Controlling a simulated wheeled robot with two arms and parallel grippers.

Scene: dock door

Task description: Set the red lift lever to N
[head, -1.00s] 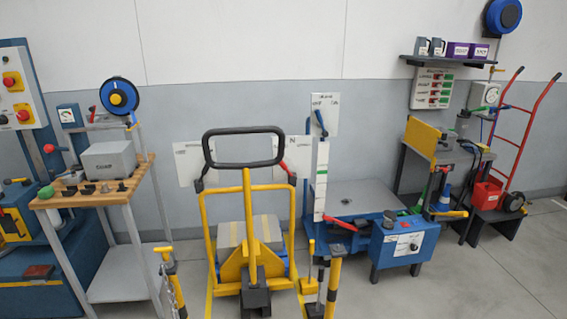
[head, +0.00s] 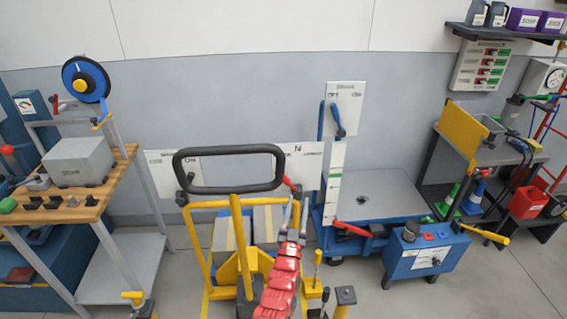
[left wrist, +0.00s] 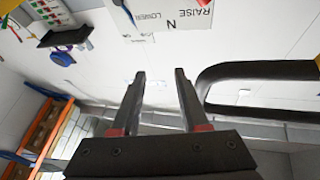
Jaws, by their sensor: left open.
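The red lift lever (head: 291,184) shows at the right side of the black loop handle, in front of a white plate marked N (head: 309,160). In the left wrist view the plate (left wrist: 182,14) reads RAISE, N and LOWER, and a red piece, likely the lever (left wrist: 203,2), is cut by the top edge. My left gripper (head: 294,207) is open and empty, its fingers pointing up just below the lever, apart from it as far as I can tell. Its two fingers also show in the wrist view (left wrist: 160,75). The lever's exact setting is unclear. My right gripper is not in view.
The black loop handle (head: 230,151) of the yellow truck (head: 207,255) is close left of my gripper. A blue lift table (head: 370,190) with a white scale post stands right. A wooden bench (head: 95,208) is at left. Yellow-topped posts stand in front.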

